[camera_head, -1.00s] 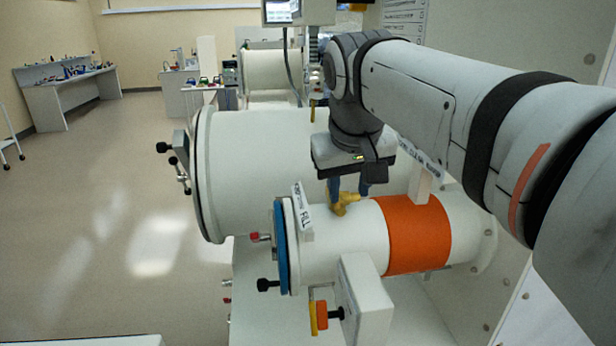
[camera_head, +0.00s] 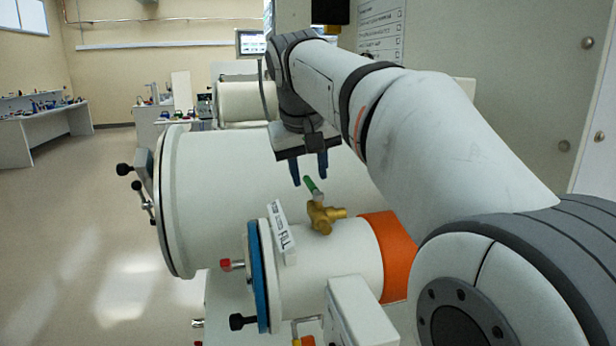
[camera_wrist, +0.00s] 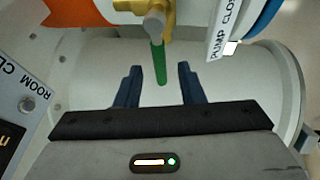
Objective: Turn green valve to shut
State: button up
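The green valve has a thin green handle (camera_head: 313,187) on a brass body (camera_head: 321,216), which sits on top of the smaller white cylinder (camera_head: 335,255). In the head view the handle slants up and left from the body, toward the large white cylinder. My gripper (camera_head: 310,181) is open and points down just beyond the handle's free end. In the wrist view the green handle (camera_wrist: 158,62) lies between the two spread fingers of my gripper (camera_wrist: 160,67), touching neither. I cannot tell whether the fingertips are level with it.
A white label plate (camera_head: 281,232) stands left of the valve, and an orange band (camera_head: 389,250) wraps the smaller cylinder at right. The large white cylinder (camera_head: 215,190) lies behind. A dark sign (camera_wrist: 10,140) shows at the wrist view's left edge. Open floor (camera_head: 80,240) is at left.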

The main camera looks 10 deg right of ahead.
jog(key=shift+w+d+f, duration=0.1)
jog(key=shift+w+f, duration=0.1)
jog(key=shift+f, duration=0.35)
grip_shut()
